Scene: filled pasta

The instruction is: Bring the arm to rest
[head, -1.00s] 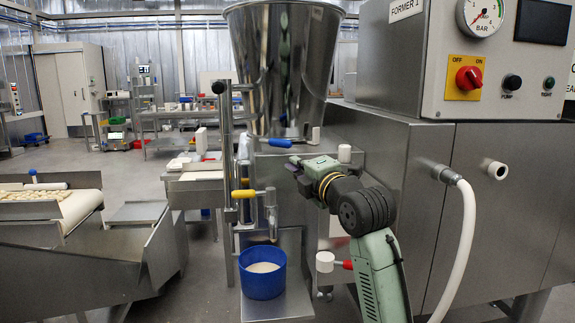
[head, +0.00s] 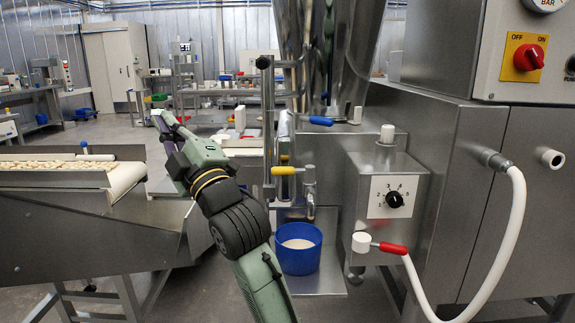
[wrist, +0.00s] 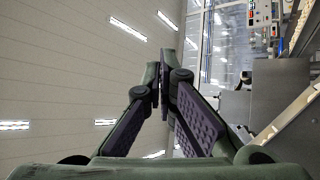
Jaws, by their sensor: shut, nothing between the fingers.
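My gripper (head: 163,126) is at the end of my raised green arm, left of centre in the head view. It points up and away, above the gap between the conveyor and the filling machine. In the wrist view my gripper (wrist: 162,85) shows its fingers meeting at the tips, with nothing between them. It touches nothing that I can see.
The conveyor (head: 128,180) with pasta pieces stands on the left. To the right are a blue tub (head: 298,258) of pale filling, a yellow-handled valve (head: 287,171), a dial box (head: 388,160) and a red-handled valve (head: 392,248). Open floor lies behind.

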